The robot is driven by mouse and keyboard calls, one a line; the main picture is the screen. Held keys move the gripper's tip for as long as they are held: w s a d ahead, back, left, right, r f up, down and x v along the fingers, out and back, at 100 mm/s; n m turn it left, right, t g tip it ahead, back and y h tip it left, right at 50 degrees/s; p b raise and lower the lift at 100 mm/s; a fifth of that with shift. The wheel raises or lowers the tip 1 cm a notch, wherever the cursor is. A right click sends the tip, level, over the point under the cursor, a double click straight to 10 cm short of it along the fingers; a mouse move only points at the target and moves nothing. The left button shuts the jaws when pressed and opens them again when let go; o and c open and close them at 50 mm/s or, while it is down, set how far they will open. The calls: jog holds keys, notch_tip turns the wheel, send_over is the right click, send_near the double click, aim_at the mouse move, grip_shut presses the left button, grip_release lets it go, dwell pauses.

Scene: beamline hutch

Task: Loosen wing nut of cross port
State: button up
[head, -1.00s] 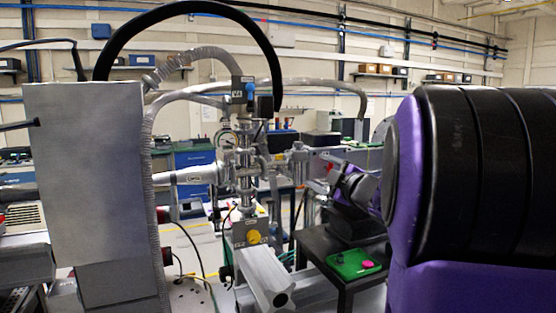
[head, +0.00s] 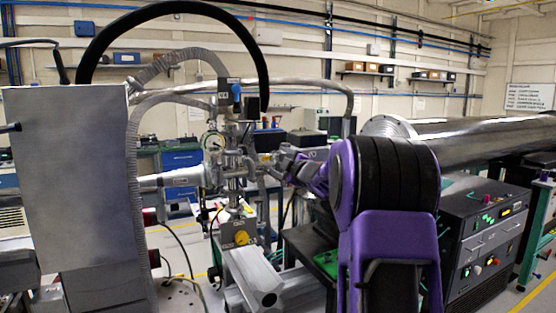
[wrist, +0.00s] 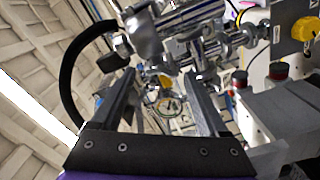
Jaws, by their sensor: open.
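The steel cross port (head: 235,165) stands in the middle of the beamline in the head view, with flanged stubs and clamps on several sides. In the wrist view its metal fittings (wrist: 182,42) lie just past my fingertips, towards the top. I cannot pick out the wing nut for certain among the clamps. My gripper (wrist: 162,80) is open, with nothing between its two dark fingers. In the head view my gripper (head: 277,160) is just right of the cross, partly lost against the pipes. I cannot tell whether it touches any fitting.
A black hose (head: 180,8) arches overhead. A grey box (head: 65,180) stands left. A black equipment rack (head: 485,240) and steel tube (head: 470,138) are at right.

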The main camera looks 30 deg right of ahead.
jog(key=shift+w, duration=0.7)
